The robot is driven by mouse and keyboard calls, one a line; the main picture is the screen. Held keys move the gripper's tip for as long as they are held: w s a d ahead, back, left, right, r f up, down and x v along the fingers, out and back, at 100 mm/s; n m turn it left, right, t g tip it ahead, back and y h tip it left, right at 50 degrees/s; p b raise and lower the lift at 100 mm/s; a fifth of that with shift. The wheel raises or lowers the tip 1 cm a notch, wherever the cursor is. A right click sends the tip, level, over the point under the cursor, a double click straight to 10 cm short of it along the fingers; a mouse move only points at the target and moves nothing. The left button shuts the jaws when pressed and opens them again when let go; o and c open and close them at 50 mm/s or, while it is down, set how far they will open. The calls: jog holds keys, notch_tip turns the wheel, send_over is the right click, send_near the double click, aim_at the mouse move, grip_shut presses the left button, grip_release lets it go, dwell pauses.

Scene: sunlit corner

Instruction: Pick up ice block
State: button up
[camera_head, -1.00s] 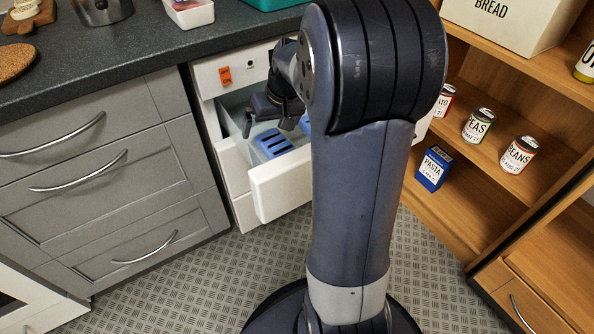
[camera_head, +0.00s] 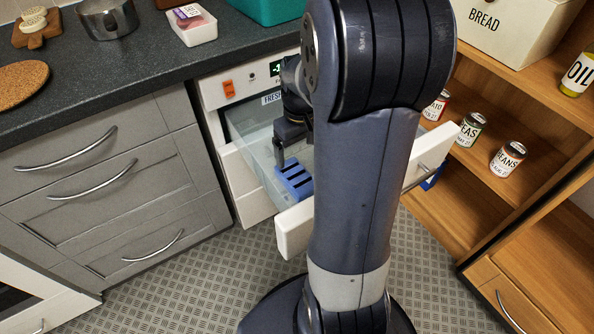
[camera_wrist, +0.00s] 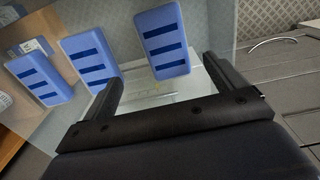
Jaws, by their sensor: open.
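Three light-blue blocks with dark-blue stripes lie in an open freezer drawer (camera_head: 293,228). In the wrist view they are a near block (camera_wrist: 164,40), a middle block (camera_wrist: 90,62) and a left block (camera_wrist: 40,78). In the head view one blue block (camera_head: 296,184) shows beside my arm, which hides the others. My gripper (camera_wrist: 168,84) is open and empty. In the wrist view the near block lies beyond and roughly between its fingertips, with no visible contact. In the head view my gripper (camera_head: 280,154) points down over the drawer.
The drawer's walls stand close around my gripper. A grey cabinet (camera_head: 110,180) with a dark counter (camera_head: 130,60) is at left, holding a pot (camera_head: 108,18) and a white tub (camera_head: 192,25). Wooden shelves with cans (camera_head: 507,158) are at right.

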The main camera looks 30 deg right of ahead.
jog(key=b, duration=0.1)
send_over(296, 175)
jog(key=f, duration=0.3)
jog(key=d+f, duration=0.1)
jog(key=f, duration=0.1)
jog(key=shift+s+f, duration=0.1)
jog(key=shift+s, duration=0.2)
jog(key=shift+w+a+f+b, duration=0.15)
jog(key=shift+f+b, duration=0.15)
jog(key=shift+f, duration=0.6)
jog(key=shift+a+f+b, duration=0.15)
jog(key=shift+f+b, duration=0.15)
jog(key=shift+f, duration=0.6)
jog(key=shift+w+a+f+b, duration=0.15)
jog(key=shift+f+b, duration=0.15)
jog(key=shift+f, duration=0.6)
jog(key=shift+s, duration=0.1)
jog(key=c, duration=1.3)
jog(key=shift+o, duration=0.2)
jog(key=shift+r, duration=0.1)
